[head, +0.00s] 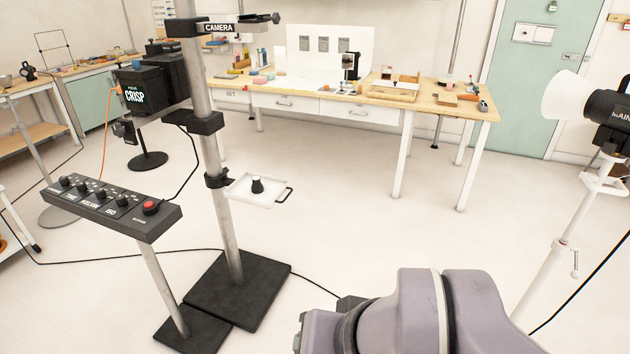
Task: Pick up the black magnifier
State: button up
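I cannot make out a black magnifier for certain in the head view. A small black object (257,185) stands on a white tray (246,191) fixed to the camera stand, too small to identify. Another dark upright object (350,67) stands on the long workbench (440,99) at the back. A small round black item (28,71) stands on the left table. My purple-grey arm shows at the bottom right; my gripper is not in view.
A camera stand (211,130) on a black base and a control panel (110,205) on a post stand at left. A lamp on a white stand (565,240) is at right. Black cables cross the floor. Open floor (350,220) lies before the workbench.

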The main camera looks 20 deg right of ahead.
aim_at(257, 188)
jog(key=i+j, duration=0.1)
jog(key=i, duration=0.65)
jog(key=i+j+z, duration=0.1)
jog(key=i, duration=0.65)
jog(key=i+j, duration=0.15)
jog(key=i, duration=0.55)
